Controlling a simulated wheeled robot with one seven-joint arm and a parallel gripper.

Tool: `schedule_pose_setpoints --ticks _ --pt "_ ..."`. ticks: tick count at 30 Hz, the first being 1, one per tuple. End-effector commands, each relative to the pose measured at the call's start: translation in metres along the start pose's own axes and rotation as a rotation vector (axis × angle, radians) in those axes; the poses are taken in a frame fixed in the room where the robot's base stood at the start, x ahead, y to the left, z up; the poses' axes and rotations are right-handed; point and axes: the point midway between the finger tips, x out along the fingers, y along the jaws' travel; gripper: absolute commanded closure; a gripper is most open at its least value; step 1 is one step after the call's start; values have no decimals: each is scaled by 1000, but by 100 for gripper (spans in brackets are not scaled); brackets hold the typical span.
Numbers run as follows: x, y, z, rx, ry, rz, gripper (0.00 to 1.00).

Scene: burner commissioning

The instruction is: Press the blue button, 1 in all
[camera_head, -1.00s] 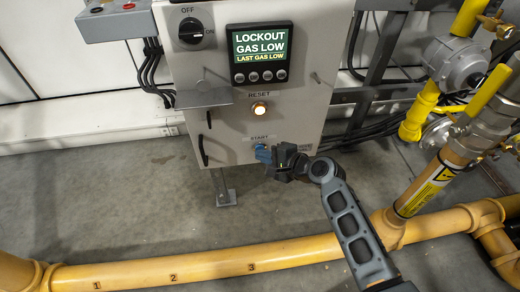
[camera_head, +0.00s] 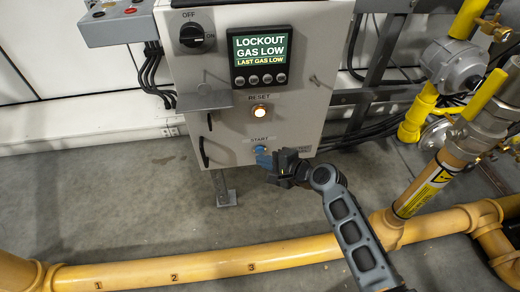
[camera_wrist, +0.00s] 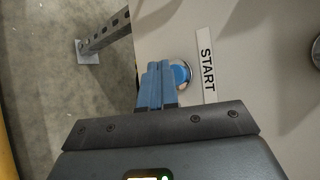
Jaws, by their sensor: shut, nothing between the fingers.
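The blue button (camera_head: 260,149) sits under the START label on the lower front of the grey control panel (camera_head: 290,120). In the wrist view the blue button (camera_wrist: 181,73) shows as a round cap in a pale ring, partly hidden behind my fingers. My gripper (camera_head: 264,160) is shut and empty, its blue fingertips just below the button in the head view. The fingertips (camera_wrist: 160,68) overlap the button's edge in the wrist view. I cannot tell whether they touch it.
A lit amber RESET button (camera_head: 260,111) is above, under a display (camera_head: 260,55) reading LOCKOUT GAS LOW. A small shelf (camera_head: 204,100) and handle (camera_head: 204,154) stick out at the panel's left. A yellow pipe (camera_head: 210,264) crosses the floor in front.

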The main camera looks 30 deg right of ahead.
Motion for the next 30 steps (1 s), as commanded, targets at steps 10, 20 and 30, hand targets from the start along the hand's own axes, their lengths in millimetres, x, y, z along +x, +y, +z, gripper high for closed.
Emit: schedule_pose_setpoints --ticks 10,20,30 --pt "-1 1 1 0 -1 1 100" --pt "-21 15 16 -1 -1 2 100" --pt "-35 26 26 -1 -1 1 100"
